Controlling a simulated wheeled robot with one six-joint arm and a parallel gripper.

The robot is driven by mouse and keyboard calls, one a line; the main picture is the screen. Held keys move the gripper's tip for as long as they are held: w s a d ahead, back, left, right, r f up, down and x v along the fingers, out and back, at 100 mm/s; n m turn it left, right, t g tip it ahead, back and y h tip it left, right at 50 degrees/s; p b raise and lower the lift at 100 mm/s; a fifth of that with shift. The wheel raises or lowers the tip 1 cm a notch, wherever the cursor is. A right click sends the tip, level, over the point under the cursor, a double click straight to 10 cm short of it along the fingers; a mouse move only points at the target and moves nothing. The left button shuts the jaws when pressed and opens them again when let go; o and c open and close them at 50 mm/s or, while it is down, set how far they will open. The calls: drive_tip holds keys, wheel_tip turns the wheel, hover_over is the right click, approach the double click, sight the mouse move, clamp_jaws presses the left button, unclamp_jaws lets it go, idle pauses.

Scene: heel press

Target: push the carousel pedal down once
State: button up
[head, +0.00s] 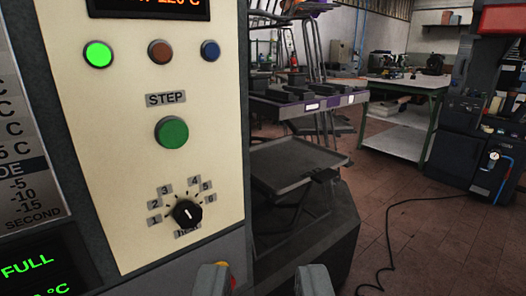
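My gripper (262,281) shows at the bottom edge of the head view. Its two grey fingertips stand well apart, with nothing between them. I cannot make out a carousel pedal in this view. A dark rack (318,106) with small white and purple labels and dark blocks on top stands right of the control panel, possibly part of the carousel. A flat dark tray (290,162) sits below it. The floor close in front of the machine is hidden by the panel and a dark housing (335,240).
A cream control panel (120,140) fills the left, with a lit green lamp (98,54), a green STEP button (171,133) and a black dial (187,212). A workbench (400,120) and dark machine (480,120) stand behind. A black cable (385,240) lies on open brown floor.

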clamp_jaws()
idle(1.1)
